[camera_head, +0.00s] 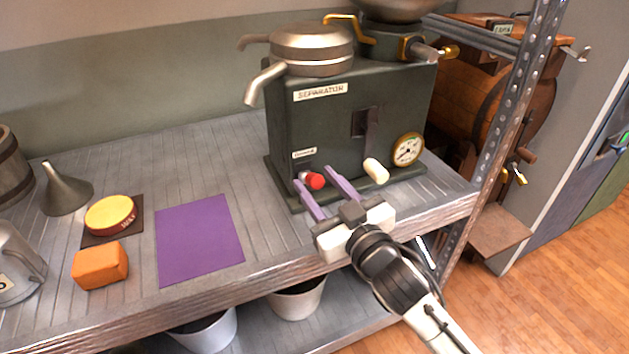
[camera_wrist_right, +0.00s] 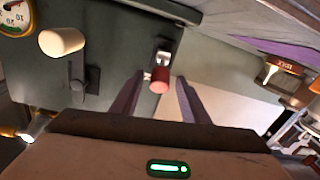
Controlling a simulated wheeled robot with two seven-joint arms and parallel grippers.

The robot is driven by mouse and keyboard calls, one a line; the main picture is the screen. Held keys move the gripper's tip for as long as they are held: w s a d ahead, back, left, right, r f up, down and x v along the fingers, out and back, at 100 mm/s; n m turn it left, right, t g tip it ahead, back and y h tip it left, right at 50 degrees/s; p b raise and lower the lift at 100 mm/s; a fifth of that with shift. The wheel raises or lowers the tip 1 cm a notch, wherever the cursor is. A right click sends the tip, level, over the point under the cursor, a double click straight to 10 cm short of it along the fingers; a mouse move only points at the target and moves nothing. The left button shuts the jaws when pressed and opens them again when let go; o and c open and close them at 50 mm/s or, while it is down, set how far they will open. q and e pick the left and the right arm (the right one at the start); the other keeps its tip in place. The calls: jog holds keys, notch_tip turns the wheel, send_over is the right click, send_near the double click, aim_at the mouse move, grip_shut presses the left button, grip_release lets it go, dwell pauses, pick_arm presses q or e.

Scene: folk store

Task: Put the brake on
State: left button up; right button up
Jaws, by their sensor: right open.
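The dark green separator (camera_head: 345,122) stands at the right end of the metal shelf. On its front is a small lever with a red knob (camera_head: 315,180), below a small label that I cannot read. The red knob also shows in the right wrist view (camera_wrist_right: 160,80). My right gripper (camera_head: 314,178) is open, its two purple fingers pointing at the separator's front, one on each side of the red knob. I see gaps between the knob and both fingers in the wrist view. My left gripper is out of view.
A cream handle (camera_head: 376,171) and a round gauge (camera_head: 408,149) are on the separator to the right of the fingers. A purple mat (camera_head: 198,240), orange block (camera_head: 100,265), yellow round tin (camera_head: 110,214) and funnel (camera_head: 66,190) are left. A metal post (camera_head: 502,140) stands right.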

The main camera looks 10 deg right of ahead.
jog(key=shift+x, duration=0.95)
